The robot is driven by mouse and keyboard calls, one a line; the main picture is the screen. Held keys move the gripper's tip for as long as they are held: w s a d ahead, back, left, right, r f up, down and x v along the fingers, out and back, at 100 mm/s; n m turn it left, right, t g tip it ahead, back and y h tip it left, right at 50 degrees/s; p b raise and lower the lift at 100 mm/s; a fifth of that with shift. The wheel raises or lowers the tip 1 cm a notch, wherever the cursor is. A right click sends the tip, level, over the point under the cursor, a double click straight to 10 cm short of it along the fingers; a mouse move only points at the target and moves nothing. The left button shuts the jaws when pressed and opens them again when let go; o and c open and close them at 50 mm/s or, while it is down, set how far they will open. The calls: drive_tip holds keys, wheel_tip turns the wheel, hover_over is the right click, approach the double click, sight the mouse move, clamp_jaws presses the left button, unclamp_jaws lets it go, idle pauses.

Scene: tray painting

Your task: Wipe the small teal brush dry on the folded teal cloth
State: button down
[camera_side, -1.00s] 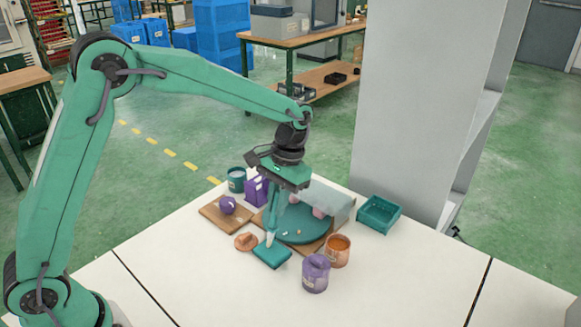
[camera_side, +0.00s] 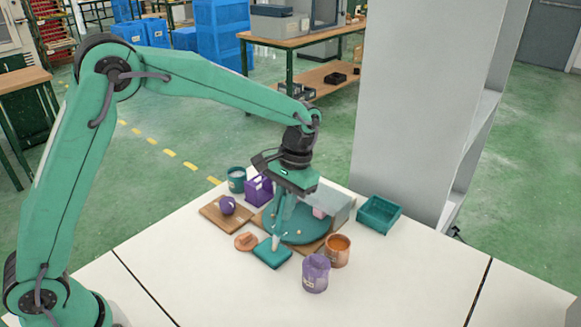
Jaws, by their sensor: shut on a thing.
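The folded teal cloth (camera_side: 272,254) lies flat on the white table in front of the round teal tray. My gripper (camera_side: 281,207) points down above it and is shut on the small teal brush (camera_side: 276,238). The brush hangs below the jaws, slightly tilted, with its pale tip at the cloth's upper edge. I cannot tell for sure whether the tip presses on the cloth. The jaws hide most of the brush's upper part.
The round teal tray (camera_side: 314,231) sits behind the cloth. An orange pot (camera_side: 337,255) and a purple jar (camera_side: 315,277) stand to the right. An orange piece (camera_side: 246,242) and a board (camera_side: 211,215) with a purple ball (camera_side: 227,205) lie left. The front table is clear.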

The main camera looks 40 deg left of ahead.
drive_tip(key=shift+d, duration=0.35)
drive_tip(key=shift+a, duration=1.35)
drive_tip(key=shift+r, duration=0.15)
wheel_tip(320, 180, up, 7)
idle(1.2)
idle(0.5)
